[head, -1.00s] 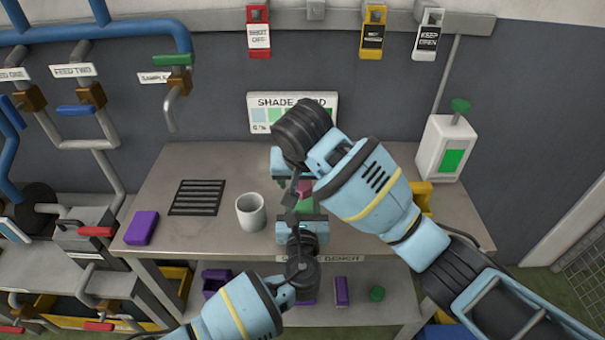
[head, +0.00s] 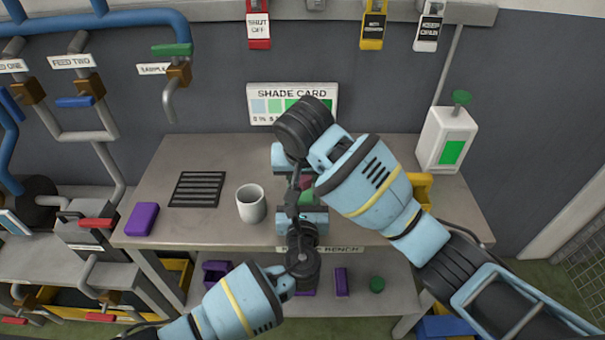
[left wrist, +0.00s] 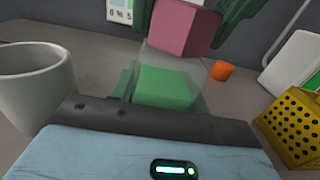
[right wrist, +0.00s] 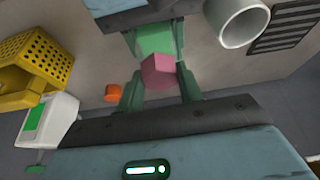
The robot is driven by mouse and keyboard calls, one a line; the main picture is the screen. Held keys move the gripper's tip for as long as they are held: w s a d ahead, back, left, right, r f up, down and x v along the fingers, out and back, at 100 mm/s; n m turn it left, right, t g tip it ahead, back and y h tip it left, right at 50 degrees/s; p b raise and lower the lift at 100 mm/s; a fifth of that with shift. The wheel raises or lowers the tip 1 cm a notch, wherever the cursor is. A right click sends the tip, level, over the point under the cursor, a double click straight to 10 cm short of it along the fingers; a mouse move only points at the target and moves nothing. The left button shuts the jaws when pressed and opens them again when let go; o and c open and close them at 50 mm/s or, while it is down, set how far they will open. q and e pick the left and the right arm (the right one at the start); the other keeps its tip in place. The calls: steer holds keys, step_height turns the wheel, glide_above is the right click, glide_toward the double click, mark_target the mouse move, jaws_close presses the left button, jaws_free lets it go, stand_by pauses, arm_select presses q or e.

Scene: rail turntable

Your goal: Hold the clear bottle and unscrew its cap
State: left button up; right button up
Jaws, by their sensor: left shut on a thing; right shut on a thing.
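The clear bottle (left wrist: 165,85) holds green liquid and shows in the left wrist view between the fingers of my left gripper (left wrist: 163,88), which is shut on it. Its pink cap (left wrist: 187,25) is above it, gripped by my right gripper (right wrist: 158,75). In the right wrist view the cap (right wrist: 158,70) overlaps the bottle (right wrist: 155,40) and looks turned relative to it. I cannot tell whether cap and bottle touch. In the head view the cap (head: 306,182) is a small pink patch, and my grippers hide most of the bottle.
A white mug (head: 251,204) stands left of the grippers on the grey bench (head: 190,150). A purple block (head: 141,219) and dark grille (head: 196,190) are farther left. A yellow perforated basket (right wrist: 35,58), an orange piece (right wrist: 113,92) and a white dispenser (head: 446,138) are on the right.

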steer(key=n+y, duration=0.1)
steer(key=n, duration=0.3)
steer(key=shift+d+y, duration=0.15)
steer(key=shift+y, duration=0.25)
steer(key=shift+n, duration=0.8)
steer(key=shift+g, duration=0.3)
steer(key=n+y, duration=0.1)
steer(key=n, duration=0.3)
steer(key=shift+w+d+g+y, duration=0.1)
steer(key=shift+w+g+y, duration=0.1)
steer(key=shift+g+y, duration=0.2)
steer(key=shift+n+g, duration=0.3)
steer(key=shift+n, duration=0.7)
steer(key=n+g, duration=0.1)
steer(key=n, duration=0.1)
steer(key=shift+w+n+y, duration=0.1)
steer(key=shift+n+y, duration=0.2)
steer(key=shift+n, duration=0.1)
steer(key=n+g, duration=0.1)
steer(key=n, duration=0.2)
